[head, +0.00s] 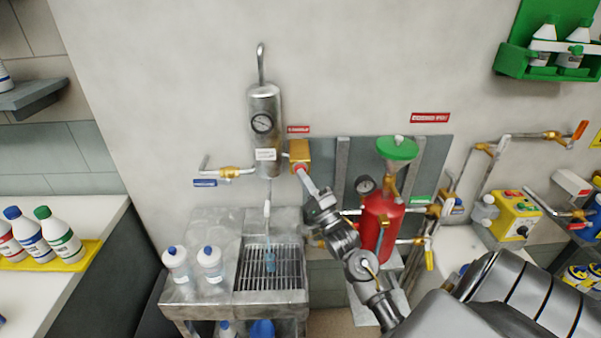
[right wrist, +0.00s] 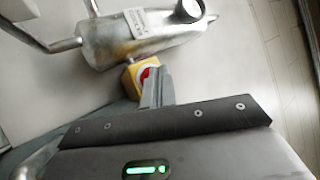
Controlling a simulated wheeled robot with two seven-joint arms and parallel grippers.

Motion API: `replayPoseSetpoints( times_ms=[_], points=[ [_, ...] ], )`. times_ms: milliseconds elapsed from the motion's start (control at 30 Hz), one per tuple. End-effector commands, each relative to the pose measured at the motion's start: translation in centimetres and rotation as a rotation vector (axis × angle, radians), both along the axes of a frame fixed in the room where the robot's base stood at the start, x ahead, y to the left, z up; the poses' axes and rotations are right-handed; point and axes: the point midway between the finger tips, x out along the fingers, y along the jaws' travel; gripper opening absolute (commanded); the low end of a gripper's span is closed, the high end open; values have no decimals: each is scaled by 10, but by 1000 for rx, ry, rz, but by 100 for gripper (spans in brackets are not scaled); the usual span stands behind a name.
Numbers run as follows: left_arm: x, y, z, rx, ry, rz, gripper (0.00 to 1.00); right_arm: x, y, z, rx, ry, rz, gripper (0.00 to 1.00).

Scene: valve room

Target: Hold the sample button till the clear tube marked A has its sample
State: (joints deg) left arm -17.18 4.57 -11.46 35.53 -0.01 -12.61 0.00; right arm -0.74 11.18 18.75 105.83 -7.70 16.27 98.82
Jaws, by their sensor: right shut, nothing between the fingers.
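A yellow box (head: 299,151) is on the wall beside the steel vessel (head: 265,105). Its red button (right wrist: 147,72) shows in the right wrist view, partly hidden by my fingers. My right gripper (head: 304,178) is shut and empty, its fingertips at the button; they seem to touch it, but whether it is pressed in I cannot tell. A narrow clear, bluish tube (head: 270,258) stands on the drain grate (head: 285,268) under the vessel's outlet. Its mark and fill level are too small to read. My left gripper is out of view.
Two white bottles (head: 209,262) stand left of the grate on the steel sink. A red tank (head: 378,225) with a green funnel (head: 397,148) and brass valves stands close right of my right arm. A blue-handled valve (head: 205,183) is left of the vessel.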

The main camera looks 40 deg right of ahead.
Motion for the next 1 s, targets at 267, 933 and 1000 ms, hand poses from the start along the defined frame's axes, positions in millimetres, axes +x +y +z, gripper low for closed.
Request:
replayPoseSetpoints(
  times_ms=[267, 933, 1000],
  points=[
    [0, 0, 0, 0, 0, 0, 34, 0, 0, 0, 1, 1, -1, 0],
    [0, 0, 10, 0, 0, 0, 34, -15, 12, 0, 0, 0, 0, 0],
    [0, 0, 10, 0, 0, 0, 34, -16, 12, 0, 0, 0, 0, 0]
  ],
)
